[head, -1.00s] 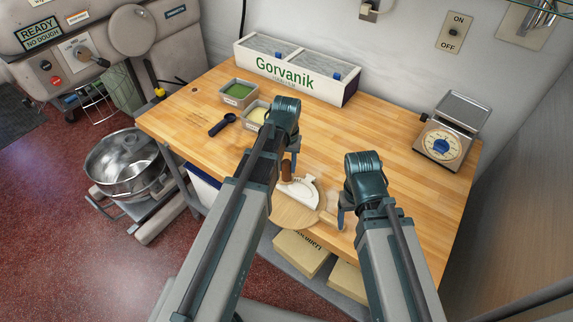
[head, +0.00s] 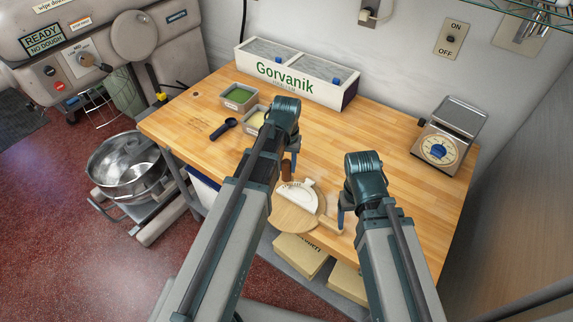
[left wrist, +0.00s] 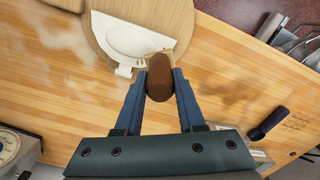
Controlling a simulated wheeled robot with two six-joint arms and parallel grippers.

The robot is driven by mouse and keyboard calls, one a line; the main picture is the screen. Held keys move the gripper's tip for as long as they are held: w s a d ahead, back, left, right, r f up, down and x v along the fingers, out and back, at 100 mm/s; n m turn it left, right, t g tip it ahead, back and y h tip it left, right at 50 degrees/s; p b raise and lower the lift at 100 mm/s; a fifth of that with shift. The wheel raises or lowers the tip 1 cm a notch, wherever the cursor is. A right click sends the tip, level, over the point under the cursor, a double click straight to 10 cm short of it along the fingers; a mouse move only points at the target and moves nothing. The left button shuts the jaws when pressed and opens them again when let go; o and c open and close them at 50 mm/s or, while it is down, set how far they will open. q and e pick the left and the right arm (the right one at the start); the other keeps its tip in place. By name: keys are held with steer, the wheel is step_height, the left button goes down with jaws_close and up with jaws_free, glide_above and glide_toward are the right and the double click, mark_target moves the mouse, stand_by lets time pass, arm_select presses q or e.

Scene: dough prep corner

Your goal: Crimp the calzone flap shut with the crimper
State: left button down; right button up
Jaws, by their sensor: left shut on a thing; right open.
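A white, half-round calzone piece (head: 295,203) lies on the round wooden board (head: 285,220) near the table's front edge. It shows in the left wrist view (left wrist: 115,38) with a curved inner outline and a small white tab beside it. My left gripper (left wrist: 159,75) is shut on the brown handle of the crimper (left wrist: 158,80), at the piece's edge. The crimper's handle (head: 287,168) also shows in the head view; its working end is mostly hidden, and I cannot tell whether it touches the dough. My right gripper (head: 341,215) is open and empty, at the board's right side.
A green-filled tub (head: 238,97) and a pale-filled tub (head: 255,119) stand at the back left, with a dark scoop (head: 223,128) nearby. The Gorvanik box (head: 290,80) is at the back. A scale (head: 447,135) stands at the right. The right middle of the table is clear.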

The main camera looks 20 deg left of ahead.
arm_select(q)
steer(key=shift+r, duration=0.2)
steer(key=shift+d, duration=0.2)
steer(key=shift+w+d, duration=0.15)
steer(key=shift+d, duration=0.6)
steer(key=shift+w+d, duration=0.1)
steer(key=shift+d, duration=0.2)
steer(key=shift+d, duration=0.4)
steer(key=shift+w+d, duration=0.1)
steer(key=shift+d, duration=0.25)
steer(key=shift+w+d, duration=0.15)
steer(key=shift+d, duration=0.55)
steer(key=shift+d, duration=0.5)
steer(key=shift+f, duration=0.15)
